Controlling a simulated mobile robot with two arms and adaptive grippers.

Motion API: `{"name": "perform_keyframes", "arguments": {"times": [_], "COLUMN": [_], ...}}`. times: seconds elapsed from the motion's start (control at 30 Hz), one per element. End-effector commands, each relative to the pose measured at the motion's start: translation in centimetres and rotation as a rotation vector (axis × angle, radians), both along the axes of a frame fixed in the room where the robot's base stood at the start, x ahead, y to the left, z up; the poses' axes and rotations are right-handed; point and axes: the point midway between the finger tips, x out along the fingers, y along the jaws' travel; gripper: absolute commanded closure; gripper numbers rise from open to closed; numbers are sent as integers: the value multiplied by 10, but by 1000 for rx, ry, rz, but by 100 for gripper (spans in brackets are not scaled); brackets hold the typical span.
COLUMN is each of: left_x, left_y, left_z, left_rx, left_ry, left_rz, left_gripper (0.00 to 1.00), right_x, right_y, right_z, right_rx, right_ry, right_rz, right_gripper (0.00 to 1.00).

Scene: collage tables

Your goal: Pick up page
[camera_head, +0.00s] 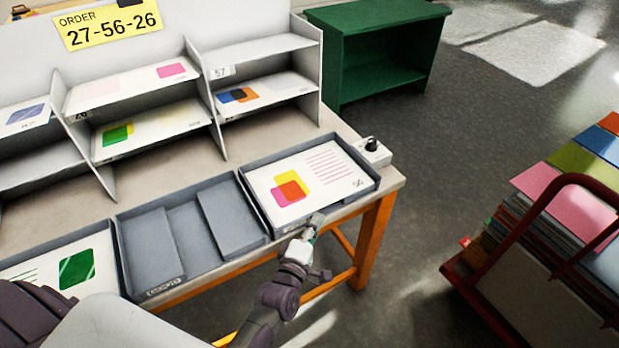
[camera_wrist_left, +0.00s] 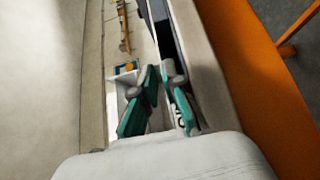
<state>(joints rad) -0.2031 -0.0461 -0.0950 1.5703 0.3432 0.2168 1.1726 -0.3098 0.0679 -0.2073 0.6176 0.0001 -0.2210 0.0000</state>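A white page (camera_head: 320,166) with yellow, pink and orange-red squares and red lines lies in the right grey tray (camera_head: 370,180) at the table's front. My left gripper (camera_head: 316,222) is low at this tray's front edge, by the page's near side. In the left wrist view its teal-padded fingers (camera_wrist_left: 159,74) lean toward each other with a narrow gap between the tips, so it is partly open. Nothing is clearly held. I cannot tell whether the fingers touch the page or tray. My right gripper is not in view.
An empty grey tray (camera_head: 188,225) and one with a green-marked page (camera_head: 50,262) stand to the left. White shelves (camera_head: 262,50) with pages stand behind. A small box with a black knob (camera_head: 371,150) is right of the tray. A red cart (camera_head: 470,285) stands at right.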

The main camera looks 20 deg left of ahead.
Motion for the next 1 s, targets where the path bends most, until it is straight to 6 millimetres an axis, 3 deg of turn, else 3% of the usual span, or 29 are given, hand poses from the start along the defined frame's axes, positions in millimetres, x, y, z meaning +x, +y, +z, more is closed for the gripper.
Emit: {"name": "perform_keyframes", "arguments": {"times": [0.17, 0.53, 0.8, 0.87, 1.0], "left_x": [13, 62, 65, 65, 65], "left_y": [0, -1, -1, -1, -1], "left_z": [0, 0, -1, -1, -1], "left_rx": [1, 2, 2, 2, 2], "left_ry": [0, 0, 1, 1, 1], "left_rz": [0, -1, 0, 0, -1], "left_gripper": [91, 91, 91, 99, 100], "right_x": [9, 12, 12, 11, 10], "right_y": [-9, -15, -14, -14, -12], "right_z": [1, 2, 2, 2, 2], "right_rx": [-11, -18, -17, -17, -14], "right_ry": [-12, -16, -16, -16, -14], "right_rz": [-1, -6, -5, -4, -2], "right_gripper": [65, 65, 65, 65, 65]}}
